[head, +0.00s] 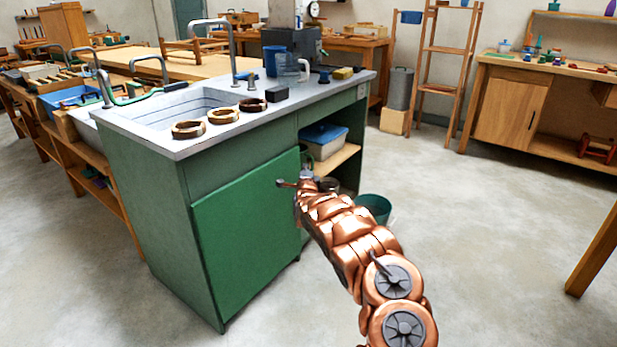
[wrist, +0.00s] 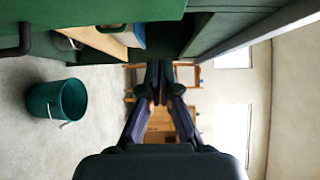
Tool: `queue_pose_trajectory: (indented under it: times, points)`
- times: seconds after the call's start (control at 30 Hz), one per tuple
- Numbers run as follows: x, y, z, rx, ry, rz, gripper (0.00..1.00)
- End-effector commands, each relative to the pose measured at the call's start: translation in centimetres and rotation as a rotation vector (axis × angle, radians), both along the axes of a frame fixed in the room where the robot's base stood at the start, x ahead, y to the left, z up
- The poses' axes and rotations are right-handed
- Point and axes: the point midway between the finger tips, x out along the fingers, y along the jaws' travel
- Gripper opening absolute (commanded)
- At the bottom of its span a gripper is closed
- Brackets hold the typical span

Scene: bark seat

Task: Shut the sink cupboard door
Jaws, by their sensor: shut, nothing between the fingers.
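The sink cupboard door (head: 248,242) is the brighter green panel on the front of the green sink unit (head: 150,205). It appears to stand a little out from the unit's front; how far is hard to tell. My gripper (head: 285,184) is by the door's right edge, in front of it in the head view; contact cannot be told. In the wrist view the door (wrist: 100,10) runs along the top, and my gripper (wrist: 158,82) is shut and empty below it. The door's hinges are not visible.
An open bay right of the door holds a lidded bin (head: 322,140) on a wooden shelf. A green bucket (head: 374,208) stands on the floor beside my arm; it also shows in the wrist view (wrist: 57,100). Rings (head: 222,116) lie on the worktop. Floor in front is clear.

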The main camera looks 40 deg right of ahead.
Motion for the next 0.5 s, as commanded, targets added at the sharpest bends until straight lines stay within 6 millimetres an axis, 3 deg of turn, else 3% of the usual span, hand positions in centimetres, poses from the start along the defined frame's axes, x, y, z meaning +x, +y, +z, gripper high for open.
queue_pose_trajectory:
  times: [0.5]
  points:
    - [-4.0,2.6,-0.2,0.000,0.005,0.000,0.00]
